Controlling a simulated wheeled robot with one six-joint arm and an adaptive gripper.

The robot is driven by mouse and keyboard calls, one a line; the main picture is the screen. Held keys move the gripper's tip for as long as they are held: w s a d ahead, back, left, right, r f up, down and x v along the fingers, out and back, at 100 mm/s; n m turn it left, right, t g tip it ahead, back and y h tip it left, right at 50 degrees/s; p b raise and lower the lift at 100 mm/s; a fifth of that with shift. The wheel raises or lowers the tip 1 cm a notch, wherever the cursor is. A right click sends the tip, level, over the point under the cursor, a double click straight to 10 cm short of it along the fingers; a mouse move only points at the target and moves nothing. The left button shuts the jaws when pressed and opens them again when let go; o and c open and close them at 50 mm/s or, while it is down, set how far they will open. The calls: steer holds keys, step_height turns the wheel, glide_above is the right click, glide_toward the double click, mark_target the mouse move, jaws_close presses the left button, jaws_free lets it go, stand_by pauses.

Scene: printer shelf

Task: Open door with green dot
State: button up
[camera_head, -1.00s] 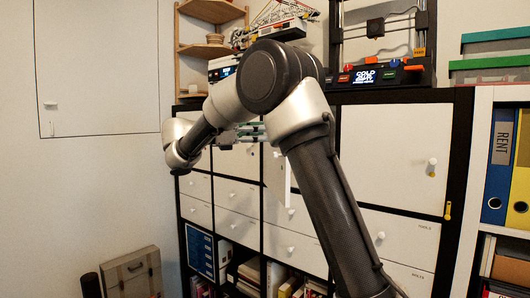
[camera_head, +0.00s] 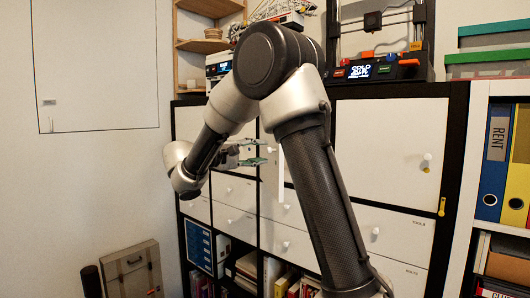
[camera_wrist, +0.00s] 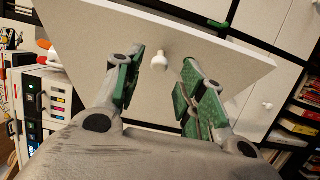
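A white cabinet door (camera_head: 272,180) stands ajar in the head view, its panel jutting out from the shelf unit. In the wrist view the white door panel (camera_wrist: 105,35) fills the upper middle, with a round white knob (camera_wrist: 159,62). My gripper (camera_wrist: 163,62) is open, its green-padded fingers on either side of the knob with gaps to both. In the head view my gripper (camera_head: 252,153) is beside the ajar door, partly behind my arm. I cannot make out a green dot on a door; my arm hides part of the cabinet front.
A closed white door (camera_head: 388,143) with a knob and a yellow tag is at the right. Drawers (camera_head: 236,193) sit below. A 3D printer (camera_head: 376,70) stands on top. A wooden case (camera_head: 132,270) is on the floor at lower left. The wrist view shows bookshelves (camera_wrist: 298,128) at right.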

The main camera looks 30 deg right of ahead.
steer(key=shift+w+d, duration=0.1)
steer(key=shift+d, duration=1.5)
jaws_close()
